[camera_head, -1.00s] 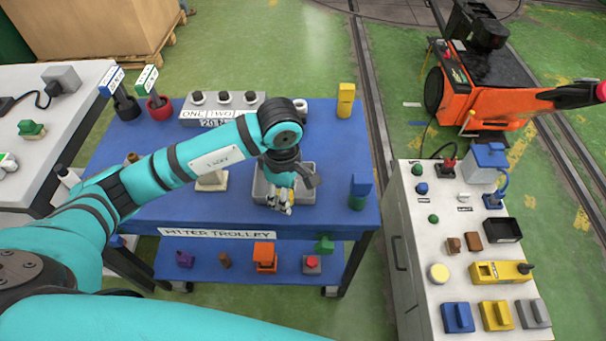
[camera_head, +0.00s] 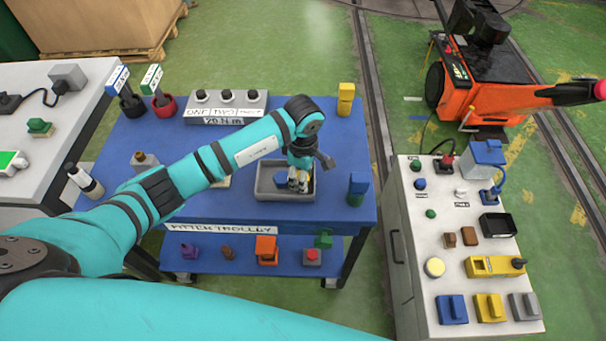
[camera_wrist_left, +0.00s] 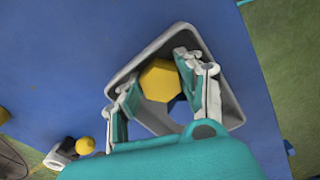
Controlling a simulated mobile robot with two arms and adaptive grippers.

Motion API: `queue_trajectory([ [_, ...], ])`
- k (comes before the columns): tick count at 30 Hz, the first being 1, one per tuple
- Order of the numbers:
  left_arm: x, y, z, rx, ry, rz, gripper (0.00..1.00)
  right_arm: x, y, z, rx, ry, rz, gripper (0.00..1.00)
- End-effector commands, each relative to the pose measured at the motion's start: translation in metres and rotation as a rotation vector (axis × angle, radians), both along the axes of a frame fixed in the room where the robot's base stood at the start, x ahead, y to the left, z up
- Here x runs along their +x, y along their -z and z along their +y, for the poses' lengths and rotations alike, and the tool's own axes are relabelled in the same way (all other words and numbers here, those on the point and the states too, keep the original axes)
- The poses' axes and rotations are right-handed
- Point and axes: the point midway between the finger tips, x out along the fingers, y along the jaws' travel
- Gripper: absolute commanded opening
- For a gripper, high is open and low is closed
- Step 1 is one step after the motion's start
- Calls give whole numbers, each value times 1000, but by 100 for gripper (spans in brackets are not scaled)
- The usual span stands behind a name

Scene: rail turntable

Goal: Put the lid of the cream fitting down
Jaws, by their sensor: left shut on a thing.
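My left gripper (camera_head: 298,186) is over the grey tray (camera_head: 268,195) on the blue trolley, pointing down. In the left wrist view its fingers (camera_wrist_left: 156,76) are shut on a yellow hexagonal piece (camera_wrist_left: 160,80), above or inside the tray; I cannot tell its exact height. A cream piece (camera_head: 222,183), probably the cream fitting, stands left of the tray, mostly hidden behind my left arm. Whether it has a lid on cannot be seen. My right gripper is out of view.
A grey box with knobs (camera_head: 227,105) is at the back. The lower shelf holds several small fittings. A white cabinet (camera_head: 405,270) with several parts stands at right.

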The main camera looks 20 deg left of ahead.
Motion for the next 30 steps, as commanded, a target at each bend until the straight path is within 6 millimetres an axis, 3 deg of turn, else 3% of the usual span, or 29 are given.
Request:
queue_trajectory([
  [4,0,5,0,0,0,-1,0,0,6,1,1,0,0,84],
  [5,0,3,0,0,0,-1,42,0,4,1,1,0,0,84],
  [6,0,2,0,0,0,0,47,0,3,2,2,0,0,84],
  [17,0,-3,0,-1,0,1,48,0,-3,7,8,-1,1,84],
  [19,1,-8,0,0,0,-3,48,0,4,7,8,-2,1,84],
  [30,2,-84,0,0,1,-6,48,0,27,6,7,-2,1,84],
])
